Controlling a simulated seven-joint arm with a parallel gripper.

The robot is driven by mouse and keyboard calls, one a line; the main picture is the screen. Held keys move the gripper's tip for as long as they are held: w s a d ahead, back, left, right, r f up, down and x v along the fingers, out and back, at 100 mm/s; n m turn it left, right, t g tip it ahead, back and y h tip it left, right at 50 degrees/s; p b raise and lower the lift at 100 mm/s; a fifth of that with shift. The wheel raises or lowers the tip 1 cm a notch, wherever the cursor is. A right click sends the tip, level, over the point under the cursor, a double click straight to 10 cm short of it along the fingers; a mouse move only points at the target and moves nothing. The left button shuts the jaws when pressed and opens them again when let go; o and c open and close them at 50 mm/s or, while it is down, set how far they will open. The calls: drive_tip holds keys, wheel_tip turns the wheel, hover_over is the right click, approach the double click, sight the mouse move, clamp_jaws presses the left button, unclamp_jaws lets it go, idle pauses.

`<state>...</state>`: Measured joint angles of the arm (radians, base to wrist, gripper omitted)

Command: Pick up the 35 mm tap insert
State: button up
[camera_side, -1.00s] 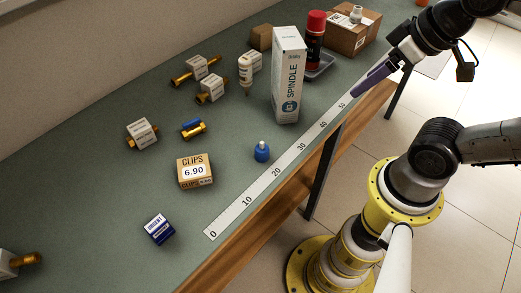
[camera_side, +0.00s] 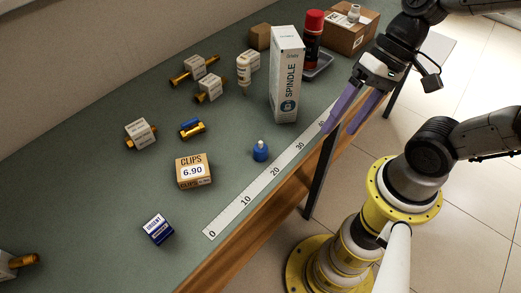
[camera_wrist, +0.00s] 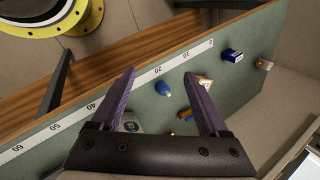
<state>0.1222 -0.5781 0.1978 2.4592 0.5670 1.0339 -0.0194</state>
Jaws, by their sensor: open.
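The likely 35 mm tap insert is a small blue cylinder with a pale stem (camera_side: 261,152). It stands upright on the green bench beside the ruler, near the front edge. In the wrist view the blue insert (camera_wrist: 163,89) shows between and beyond my fingers. My gripper (camera_side: 340,131) has two purple fingers spread apart and empty. It hangs over the bench's front edge, to the right of the insert and apart from it. In the wrist view the gripper (camera_wrist: 160,74) is also open.
The tall SPINDLE box (camera_side: 287,78) stands behind the ruler (camera_side: 272,172). The CLIPS box (camera_side: 194,172) and the blue-and-white URGENT box (camera_side: 158,229) lie left of the insert. A blue-and-brass valve (camera_side: 192,128) and several tagged brass fittings lie farther back. The bench around the insert is clear.

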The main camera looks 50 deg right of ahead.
drive_tip(key=w+a+f+m+y, duration=0.2)
drive_tip(key=w+f+m+y, duration=0.15)
drive_tip(key=m, duration=0.25)
drive_tip(key=m+t+y, duration=0.3)
drive_tip(key=m+t, duration=0.2)
drive_tip(key=m, duration=0.9)
approach(265, 147)
drive_tip(key=shift+s+d+r+h, duration=0.3)
drive_tip(key=shift+s+d, duration=0.2)
drive_tip(key=shift+s, duration=0.3)
drive_tip(key=shift+d+f+m+t, duration=0.15)
drive_tip(key=shift+d+m+t, duration=0.2)
drive_tip(key=shift+t, duration=0.15)
drive_tip(key=shift+x, duration=6.2)
drive_tip(key=shift+w+a+f, duration=0.1)
drive_tip(key=shift+w+a, duration=0.1)
drive_tip(key=shift+a, duration=0.4)
clamp_jaws()
